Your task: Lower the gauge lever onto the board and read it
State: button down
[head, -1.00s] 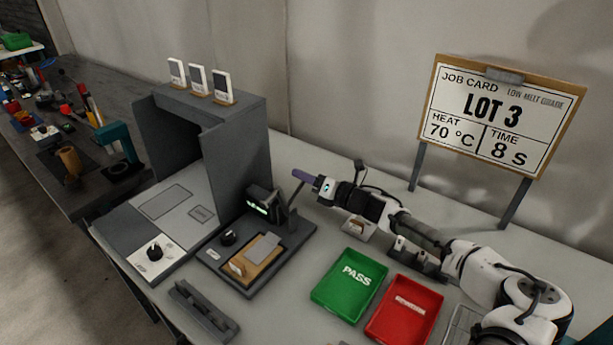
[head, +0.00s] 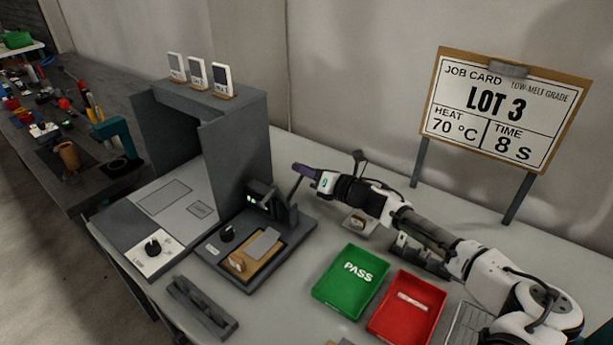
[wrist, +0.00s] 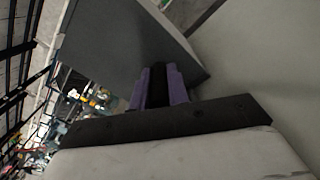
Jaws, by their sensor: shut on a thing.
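The gauge (head: 262,203) stands at the back of a dark base, its small display dark with a small light spot. Its lever (head: 296,188) is a thin dark bar, raised and tilted, with its upper end at my gripper. My gripper (head: 301,171) has purple fingers and is shut on the lever's upper end, above and right of the gauge. In the wrist view the purple fingers (wrist: 160,85) close around something dark. The board (head: 240,264) is tan and lies on the base, with a grey plate (head: 263,244) on it. The lever is clear of the board.
A tall grey box (head: 235,155) with an open front stands left of the gauge. Green PASS (head: 350,280) and red (head: 407,308) trays lie at front right. A job card (head: 505,108) reads LOT 3, 70 °C, 8 S. A dark slotted rack (head: 203,308) lies in front.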

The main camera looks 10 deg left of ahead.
aim_at(280, 191)
jog(key=s+n+b, duration=0.1)
jog(key=b, duration=0.1)
jog(key=s+r+n+b, duration=0.1)
jog(key=n+b, duration=0.1)
jog(key=a+n+b, duration=0.1)
jog(key=b, duration=0.1)
jog(key=shift+s+r+b, duration=0.3)
jog(key=shift+s+b, duration=0.05)
jog(key=shift+s, duration=0.05)
jog(key=s+n+b, duration=0.1)
jog(key=b, duration=0.1)
jog(key=s+n+b, duration=0.1)
jog(key=b, duration=0.1)
jog(key=s+a+r+n+b, duration=0.1)
jog(key=n, duration=0.1)
jog(key=shift+a+b, duration=0.1)
jog(key=shift+b, duration=0.3)
jog(key=s+n+b, duration=0.1)
jog(key=b, duration=0.1)
jog(key=s+a+n+b, duration=0.1)
jog(key=n+b, duration=0.1)
jog(key=s+n+b, duration=0.1)
jog(key=b, duration=0.1)
jog(key=shift+s+a+r+n+b, duration=0.25)
jog(key=shift+s+r+n+b, duration=0.05)
jog(key=shift+b, duration=0.05)
jog(key=c, duration=1.4)
grip_release()
jog(key=shift+s+a, duration=0.1)
jog(key=shift+o, duration=0.2)
